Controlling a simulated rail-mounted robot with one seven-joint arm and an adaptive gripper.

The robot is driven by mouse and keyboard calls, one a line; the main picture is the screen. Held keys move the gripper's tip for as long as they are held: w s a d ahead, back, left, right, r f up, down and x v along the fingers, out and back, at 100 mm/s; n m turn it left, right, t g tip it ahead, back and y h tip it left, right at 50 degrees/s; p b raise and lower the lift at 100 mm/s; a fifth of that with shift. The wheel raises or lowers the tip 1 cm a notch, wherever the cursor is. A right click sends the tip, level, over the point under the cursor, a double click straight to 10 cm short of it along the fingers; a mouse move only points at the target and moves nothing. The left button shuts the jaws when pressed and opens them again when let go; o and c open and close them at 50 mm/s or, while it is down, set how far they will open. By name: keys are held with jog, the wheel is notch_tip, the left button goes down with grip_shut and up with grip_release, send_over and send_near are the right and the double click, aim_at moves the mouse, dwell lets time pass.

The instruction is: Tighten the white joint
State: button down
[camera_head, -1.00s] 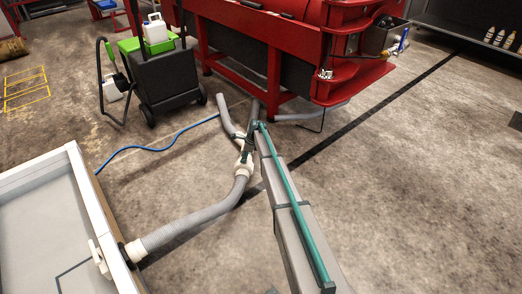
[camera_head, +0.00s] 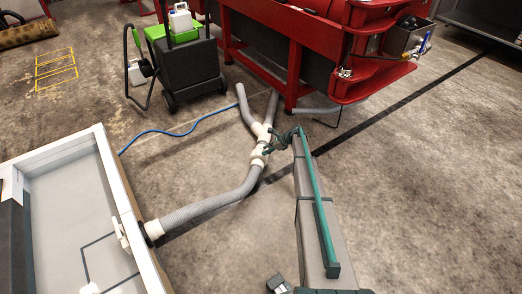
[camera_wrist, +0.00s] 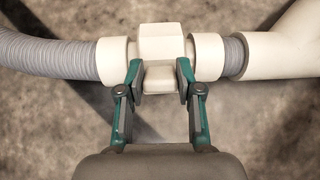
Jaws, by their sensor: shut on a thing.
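The white joint (camera_wrist: 160,45) lies across the top of the wrist view, with a boxy middle and a round collar at each end. The ribbed grey hose (camera_wrist: 45,55) runs into its left end. A short grey length links its right end to the white branching piece (camera_wrist: 285,48). My gripper (camera_wrist: 160,78) has its green fingers closed on the lower block of the joint, one at each side. In the head view the joint (camera_head: 259,155) lies low over the floor, with my gripper (camera_head: 270,150) against its right side.
The pale basin (camera_head: 118,190) stands at the left, where the hose ends. A red machine frame (camera_head: 293,75) and a black cart (camera_head: 185,65) stand behind. A blue hose (camera_head: 165,132) crosses the floor. Open floor (camera_head: 420,190) lies at the right.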

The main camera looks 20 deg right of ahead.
dwell(0.3)
jog(key=c, duration=0.8)
grip_release()
jog(key=shift+o, duration=0.2)
jog(key=v, duration=1.2)
jog(key=shift+d, duration=0.1)
